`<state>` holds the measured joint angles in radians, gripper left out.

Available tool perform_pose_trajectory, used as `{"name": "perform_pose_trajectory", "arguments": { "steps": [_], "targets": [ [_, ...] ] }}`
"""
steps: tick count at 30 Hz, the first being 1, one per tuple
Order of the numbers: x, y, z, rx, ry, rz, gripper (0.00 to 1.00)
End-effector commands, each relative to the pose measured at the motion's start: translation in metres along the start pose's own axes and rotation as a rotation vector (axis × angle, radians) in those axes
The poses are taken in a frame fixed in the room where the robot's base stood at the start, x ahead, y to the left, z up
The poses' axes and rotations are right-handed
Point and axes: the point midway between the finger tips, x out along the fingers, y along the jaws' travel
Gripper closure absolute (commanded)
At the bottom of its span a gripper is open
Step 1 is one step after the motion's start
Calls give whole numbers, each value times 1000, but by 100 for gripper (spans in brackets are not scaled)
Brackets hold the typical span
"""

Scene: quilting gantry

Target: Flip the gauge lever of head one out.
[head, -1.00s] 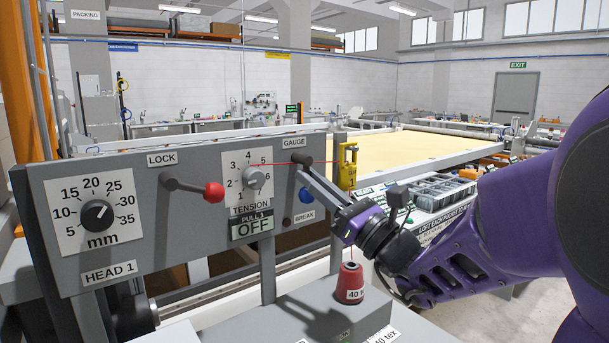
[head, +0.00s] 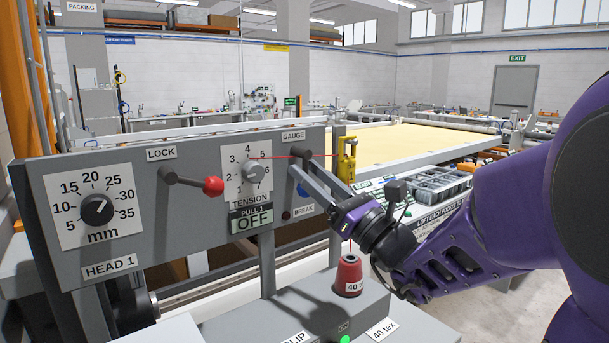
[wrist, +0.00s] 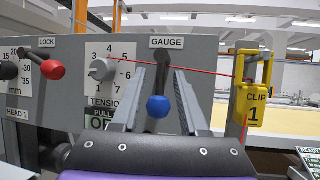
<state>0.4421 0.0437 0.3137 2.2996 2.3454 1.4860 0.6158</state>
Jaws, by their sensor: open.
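The gauge lever (wrist: 161,75) is on the head one panel under the GAUGE label. In the wrist view its dark arm hangs down from its pivot, ending in a blue knob (wrist: 158,107). Its dark pivot (head: 301,153) also shows in the head view, where the arm is largely hidden by the fingers. My gripper (wrist: 171,72) is open, with its two grey fingers pointing at the panel. In the wrist view the knob appears between the fingers; I cannot tell whether either finger touches the lever. In the head view, my gripper (head: 298,168) is in front of the lever.
A lock lever with a red knob (head: 213,186) and a tension dial (head: 252,171) are left of the gauge lever. A yellow clip (wrist: 252,95) stands to its right. A red thread crosses near the lever's top. A red spool (head: 348,275) sits below my gripper.

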Motion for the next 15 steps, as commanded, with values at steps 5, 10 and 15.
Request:
{"name": "perform_pose_trajectory", "arguments": {
  "steps": [5, 10, 15],
  "targets": [
    [-5, -1, -1, -1, 1, -2, 56],
    [-31, -1, -2, 0, 2, -4, 56],
    [-72, -1, -2, -1, 2, -6, 56]
  ]
}}
